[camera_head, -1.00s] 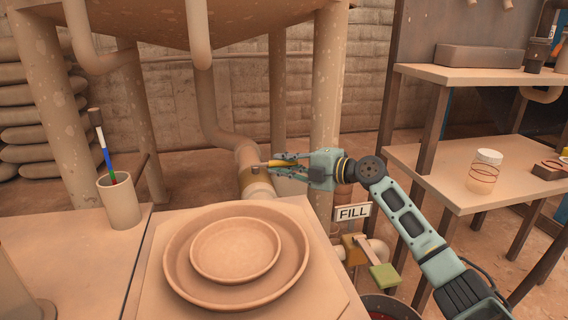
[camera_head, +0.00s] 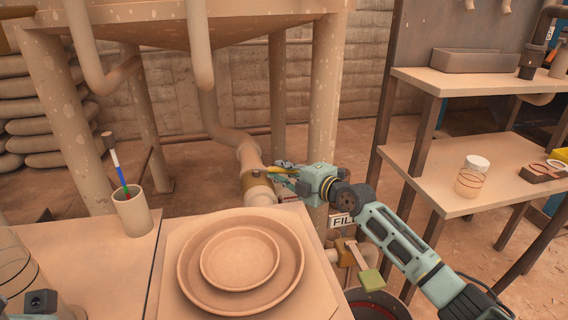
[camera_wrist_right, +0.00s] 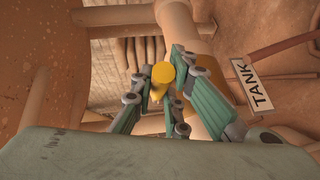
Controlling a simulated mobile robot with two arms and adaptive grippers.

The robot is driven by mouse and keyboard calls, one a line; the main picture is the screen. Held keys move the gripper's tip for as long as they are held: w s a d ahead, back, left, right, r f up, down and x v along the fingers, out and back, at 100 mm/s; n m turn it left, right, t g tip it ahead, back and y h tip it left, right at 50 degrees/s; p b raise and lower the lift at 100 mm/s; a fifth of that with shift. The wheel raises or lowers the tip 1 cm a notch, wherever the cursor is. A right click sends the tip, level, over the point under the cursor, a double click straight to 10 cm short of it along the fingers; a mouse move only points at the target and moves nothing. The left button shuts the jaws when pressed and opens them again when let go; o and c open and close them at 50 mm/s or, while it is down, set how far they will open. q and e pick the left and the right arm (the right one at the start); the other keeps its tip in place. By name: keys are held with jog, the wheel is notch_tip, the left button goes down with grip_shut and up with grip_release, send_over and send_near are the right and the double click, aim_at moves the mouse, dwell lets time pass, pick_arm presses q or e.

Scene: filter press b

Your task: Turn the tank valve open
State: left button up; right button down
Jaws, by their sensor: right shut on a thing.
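The tank valve sits on the beige pipe below the raised tank (camera_head: 190,30); its brownish body (camera_head: 257,180) is partly hidden by my gripper. Its yellow handle (camera_head: 279,169) sticks out to the right. My right gripper (camera_head: 275,174) reaches in from the right and is shut on this handle. My left gripper's fingers do not show; a teal part of mine is at the lower left edge.
Stacked round dishes (camera_head: 186,270) lie on the table in front of the pipe. A cup (camera_head: 132,212) with tools stands left. Below my right arm are the FILL sign (camera_head: 342,221), a green-ended handle (camera_head: 371,280) and a bucket (camera_head: 380,304). Shelves stand right.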

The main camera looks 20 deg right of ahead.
jog(key=c, duration=1.7)
grip_release()
jog(key=shift+s, duration=0.1)
jog(key=v, duration=1.2)
jog(key=shift+c, duration=0.6)
